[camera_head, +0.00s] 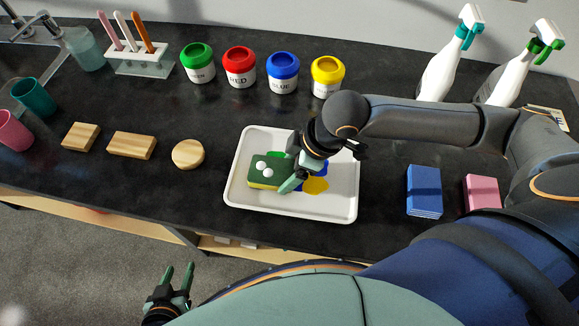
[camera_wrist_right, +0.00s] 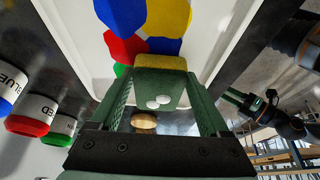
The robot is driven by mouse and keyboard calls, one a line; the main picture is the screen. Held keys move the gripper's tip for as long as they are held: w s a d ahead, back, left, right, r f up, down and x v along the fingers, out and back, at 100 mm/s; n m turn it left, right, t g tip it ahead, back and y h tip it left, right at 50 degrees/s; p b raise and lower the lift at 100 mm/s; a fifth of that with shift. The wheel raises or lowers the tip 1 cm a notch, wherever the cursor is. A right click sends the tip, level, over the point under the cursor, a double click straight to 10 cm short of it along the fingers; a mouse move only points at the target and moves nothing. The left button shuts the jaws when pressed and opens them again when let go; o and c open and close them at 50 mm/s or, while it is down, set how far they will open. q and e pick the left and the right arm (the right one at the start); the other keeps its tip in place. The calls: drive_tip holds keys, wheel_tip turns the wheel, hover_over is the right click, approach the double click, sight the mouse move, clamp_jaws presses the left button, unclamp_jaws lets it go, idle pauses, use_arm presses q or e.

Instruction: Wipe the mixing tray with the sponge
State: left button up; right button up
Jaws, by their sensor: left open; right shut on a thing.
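The white mixing tray (camera_head: 240,205) lies on the dark counter. Blue, yellow, green and red paint patches show on it, most clearly in the right wrist view (camera_wrist_right: 122,15). The sponge (camera_head: 262,176), green above and yellow below with two white spots, is over the tray's left half. My right gripper (camera_head: 288,172) is shut on the sponge, which sits between its fingers in the right wrist view (camera_wrist_right: 160,88). Whether the sponge touches the tray is unclear. My arm and gripper hide part of the paint. My left gripper (camera_head: 178,275) is open and empty, below the counter's front edge.
Wooden blocks (camera_head: 131,145) and a wooden disc (camera_head: 188,154) lie left of the tray. Several paint jars (camera_head: 283,75) stand behind it. Blue cloths (camera_head: 424,190) and pink cloths (camera_head: 482,192) lie to the right. Spray bottles (camera_head: 445,65) stand at the back right.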

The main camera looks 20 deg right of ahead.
drive_tip(key=shift+f, duration=0.4)
drive_tip(key=shift+d, duration=0.1)
drive_tip(key=shift+s+d+p, duration=0.5)
drive_tip(key=shift+s+d, duration=0.35)
drive_tip(key=shift+d, duration=0.4)
drive_tip(key=shift+s+d+p, duration=0.45)
drive_tip(key=shift+s+d, duration=0.4)
drive_tip(key=shift+d, duration=0.4)
drive_tip(key=shift+s+d+p, duration=0.5)
drive_tip(key=shift+s+d, duration=0.35)
drive_tip(key=shift+d, duration=0.4)
drive_tip(key=shift+w+a, duration=0.25)
drive_tip(key=shift+a, duration=0.2)
drive_tip(key=shift+w+a+p, duration=0.35)
drive_tip(key=shift+w+a, duration=0.4)
drive_tip(key=shift+a, duration=0.4)
drive_tip(key=shift+w+a+p, duration=0.4)
drive_tip(key=shift+w+a, duration=0.4)
drive_tip(key=shift+a, duration=0.35)
drive_tip(key=shift+w+a+p, duration=0.35)
drive_tip(key=shift+w+a, duration=0.4)
drive_tip(key=shift+a, duration=0.4)
drive_tip(key=shift+d, duration=0.15)
